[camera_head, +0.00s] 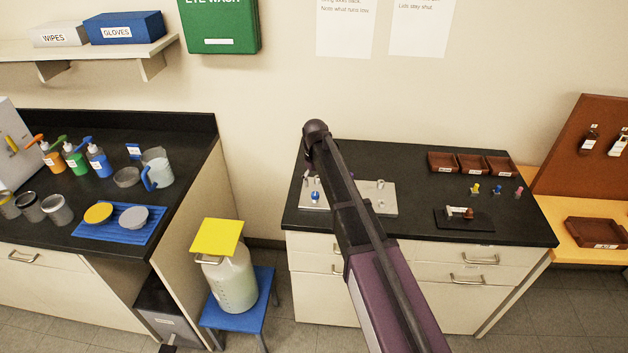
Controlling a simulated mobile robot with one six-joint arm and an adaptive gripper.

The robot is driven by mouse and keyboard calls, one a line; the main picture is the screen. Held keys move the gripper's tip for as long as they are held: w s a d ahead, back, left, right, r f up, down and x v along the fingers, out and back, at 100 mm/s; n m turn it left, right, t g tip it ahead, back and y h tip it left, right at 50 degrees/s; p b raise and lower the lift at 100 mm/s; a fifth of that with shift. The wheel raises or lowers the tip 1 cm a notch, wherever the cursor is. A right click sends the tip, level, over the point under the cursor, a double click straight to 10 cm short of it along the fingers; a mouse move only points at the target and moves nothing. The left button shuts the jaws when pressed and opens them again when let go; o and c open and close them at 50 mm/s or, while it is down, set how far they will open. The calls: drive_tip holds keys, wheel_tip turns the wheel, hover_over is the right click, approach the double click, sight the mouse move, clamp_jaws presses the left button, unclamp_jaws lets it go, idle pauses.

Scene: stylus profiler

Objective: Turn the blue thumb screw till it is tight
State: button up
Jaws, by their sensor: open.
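A silver plate (384,202) lies on the dark right-hand bench, partly covered by my arm. A small blue-topped piece, which looks like the blue thumb screw (315,196), stands at the plate's left part. It is too small to tell how far it is turned. Small grey posts (317,181) stand just behind it, and a metal knob (380,184) sits on the plate's right part. My arm reaches up from the bottom of the picture across the plate, its dark end joint beyond the plate. I cannot make out my gripper.
Brown trays (441,162), small yellow, blue and pink knobs (497,190) and a dark pad (463,219) with a small part stand on the bench's right side. A blue stool (263,302) holding a yellow-topped jug (232,280) stands left of the bench.

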sight(315, 194)
wheel_tip(315, 194, up, 7)
drive_tip(key=p, duration=0.6)
idle(0.7)
drive_tip(key=m, duration=0.9)
drive_tip(key=shift+f, duration=0.2)
drive_tip(key=shift+f, duration=0.1)
wheel_tip(315, 194, down, 14)
drive_tip(key=b, duration=1.3)
drive_tip(key=shift+r+b, duration=0.2)
drive_tip(key=shift+b, duration=0.2)
